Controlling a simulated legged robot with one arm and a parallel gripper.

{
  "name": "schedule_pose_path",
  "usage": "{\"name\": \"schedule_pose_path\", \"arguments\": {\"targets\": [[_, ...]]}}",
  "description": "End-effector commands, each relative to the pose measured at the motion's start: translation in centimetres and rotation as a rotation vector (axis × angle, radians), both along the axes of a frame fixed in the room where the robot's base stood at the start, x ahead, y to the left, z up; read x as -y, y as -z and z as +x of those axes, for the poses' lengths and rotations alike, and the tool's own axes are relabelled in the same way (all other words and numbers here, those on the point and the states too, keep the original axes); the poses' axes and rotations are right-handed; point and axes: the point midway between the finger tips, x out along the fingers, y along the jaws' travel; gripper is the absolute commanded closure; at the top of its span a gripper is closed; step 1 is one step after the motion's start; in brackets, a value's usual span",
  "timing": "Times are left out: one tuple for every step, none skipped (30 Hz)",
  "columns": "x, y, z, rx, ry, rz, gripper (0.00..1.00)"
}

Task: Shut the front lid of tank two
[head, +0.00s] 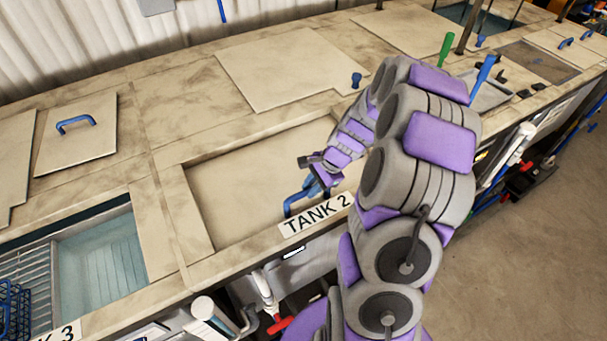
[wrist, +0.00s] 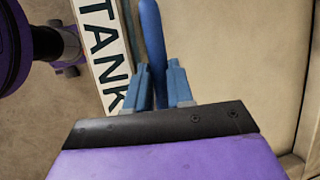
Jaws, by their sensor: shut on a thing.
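The TANK 2 label (head: 317,212) is on the front edge of the bench in the head view. Behind it, a plain beige lid (head: 245,180) fills the framed front opening of tank two. I cannot tell whether it sits fully flush. Its blue handle (head: 294,204) is near the front edge, just above the label. My gripper (head: 318,183) is at this handle, and my arm hides part of the lid's right side. In the wrist view, the blue handle (wrist: 152,38) runs between the two blue fingers of my gripper (wrist: 160,85), which is shut on it.
At lower left, tank 3 is open, with bluish liquid (head: 103,255) and a blue basket (head: 14,308). A loose-looking panel with a blue handle (head: 76,124) lies left. A large flat panel (head: 285,68) lies behind. Green and blue upright handles (head: 446,48) stand right of my arm.

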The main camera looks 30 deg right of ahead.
Motion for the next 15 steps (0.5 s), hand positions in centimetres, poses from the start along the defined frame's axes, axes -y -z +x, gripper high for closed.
{"name": "schedule_pose_path", "arguments": {"targets": [[0.0, -0.1, -0.6, -0.002, 0.001, 0.003, 1.0], [-0.1, 0.0, -0.8, -0.002, 0.001, 0.003, 1.0], [0.0, -0.1, -1.0, -0.002, 0.001, 0.002, 1.0], [0.0, -0.1, -1.2, -0.002, 0.001, 0.002, 1.0], [0.0, -0.1, -1.3, -0.001, 0.0, 0.002, 1.0], [0.0, -0.1, -1.4, 0.0, 0.001, 0.001, 1.0], [0.0, -0.1, -1.5, 0.0, 0.001, 0.001, 1.0], [0.0, -0.1, -1.5, 0.0, 0.001, 0.001, 1.0], [0.0, -0.1, -1.6, 0.0, 0.0, 0.0, 1.0], [0.0, -0.1, -1.6, 0.0, 0.0, 0.0, 1.0], [0.0, -0.1, -1.7, 0.0, 0.0, 0.0, 1.0], [0.0, -0.1, -1.7, 0.0, 0.0, 0.0, 1.0], [0.1, -0.1, -1.7, 0.0, 0.0, 0.0, 1.0], [0.1, -0.1, -1.7, 0.0, 0.0, 0.0, 1.0], [0.1, -0.1, -1.8, -0.001, 0.0, 0.0, 1.0]]}}
